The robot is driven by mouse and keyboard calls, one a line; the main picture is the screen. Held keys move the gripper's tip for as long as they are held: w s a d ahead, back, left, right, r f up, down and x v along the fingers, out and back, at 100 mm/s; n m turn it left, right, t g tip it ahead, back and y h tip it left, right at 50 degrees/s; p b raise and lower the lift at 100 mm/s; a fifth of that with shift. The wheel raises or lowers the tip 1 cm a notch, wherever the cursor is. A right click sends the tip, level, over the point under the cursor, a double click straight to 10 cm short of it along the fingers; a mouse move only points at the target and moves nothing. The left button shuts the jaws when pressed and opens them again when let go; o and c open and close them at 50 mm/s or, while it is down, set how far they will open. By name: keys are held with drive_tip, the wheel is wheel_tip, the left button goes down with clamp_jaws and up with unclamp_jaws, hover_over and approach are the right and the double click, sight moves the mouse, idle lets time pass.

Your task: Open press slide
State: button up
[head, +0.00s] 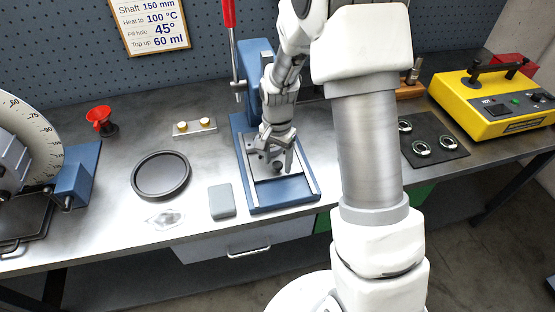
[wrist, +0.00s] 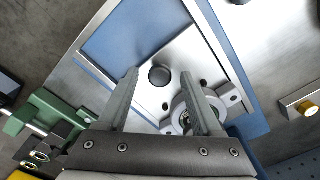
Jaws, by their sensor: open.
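The blue press (head: 248,180) stands in the middle of the bench, with its base, rails and red lever in view. Its slide is a silver plate (wrist: 153,100) with a round dark knob (wrist: 160,75); in the head view the knob (head: 277,167) shows just below my gripper. The slide sits toward the back of the base, and a bare blue strip (wrist: 135,45) shows in front of it. My gripper (head: 275,158) is open over the slide. In the wrist view its fingertips (wrist: 160,72) lie on either side of the knob; whether they touch it I cannot tell.
A grey block (head: 222,201) lies close left of the press, with a round black dish (head: 161,175) beyond it. A gold-knobbed fixture (head: 194,126) stands behind. On the right are a dark mat (head: 435,150) with metal rings and a yellow machine (head: 490,105).

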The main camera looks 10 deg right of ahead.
clamp_jaws()
idle(0.3)
idle(1.1)
